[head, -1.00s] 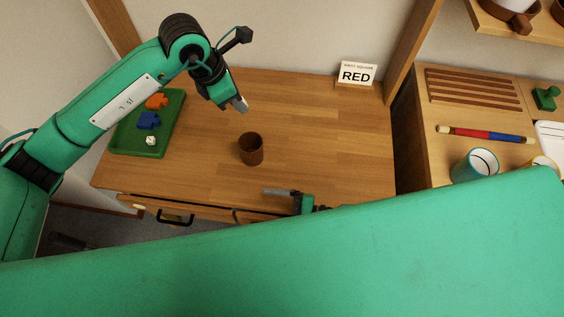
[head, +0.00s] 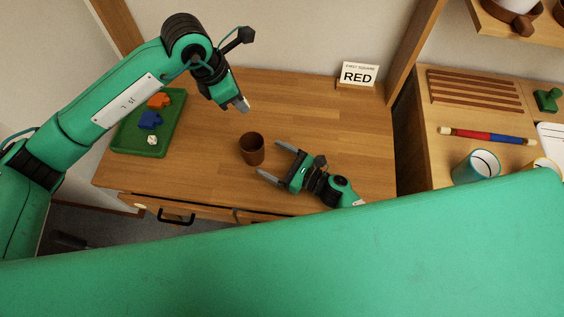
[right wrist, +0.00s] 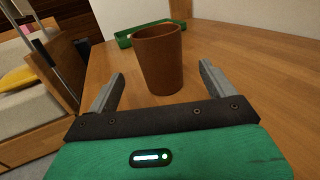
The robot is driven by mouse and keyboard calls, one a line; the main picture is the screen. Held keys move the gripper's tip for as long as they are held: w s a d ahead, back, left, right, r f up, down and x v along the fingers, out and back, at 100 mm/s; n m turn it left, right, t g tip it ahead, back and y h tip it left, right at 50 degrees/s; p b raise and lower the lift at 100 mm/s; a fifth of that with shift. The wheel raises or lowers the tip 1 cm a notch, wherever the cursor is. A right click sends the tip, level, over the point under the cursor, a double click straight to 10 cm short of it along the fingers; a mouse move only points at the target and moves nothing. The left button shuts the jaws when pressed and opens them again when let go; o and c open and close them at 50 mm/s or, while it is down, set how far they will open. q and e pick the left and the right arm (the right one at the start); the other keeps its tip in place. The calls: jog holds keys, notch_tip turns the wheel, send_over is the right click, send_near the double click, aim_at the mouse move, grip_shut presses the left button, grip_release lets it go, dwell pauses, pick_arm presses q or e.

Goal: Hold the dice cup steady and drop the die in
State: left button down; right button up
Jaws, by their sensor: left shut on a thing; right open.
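The brown dice cup (head: 251,149) stands upright on the wooden table, and it also shows in the right wrist view (right wrist: 159,62). My right gripper (head: 272,160) is open, its fingertips just right of the cup and pointing at it; in the wrist view the cup appears between the two fingers (right wrist: 162,80). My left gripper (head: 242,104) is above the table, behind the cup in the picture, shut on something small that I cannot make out. A white die (head: 152,140) lies in the green tray. The cup's inside is dark.
The green tray (head: 166,133) at the table's left also holds an orange piece (head: 158,101) and a blue piece (head: 150,120). A RED sign (head: 358,74) stands at the back right. A side shelf holds a teal mug (head: 476,167).

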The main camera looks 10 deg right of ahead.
aim_at(244, 145)
jog(key=x, duration=0.9)
jog(key=shift+w+a, duration=0.15)
jog(key=c, duration=1.1)
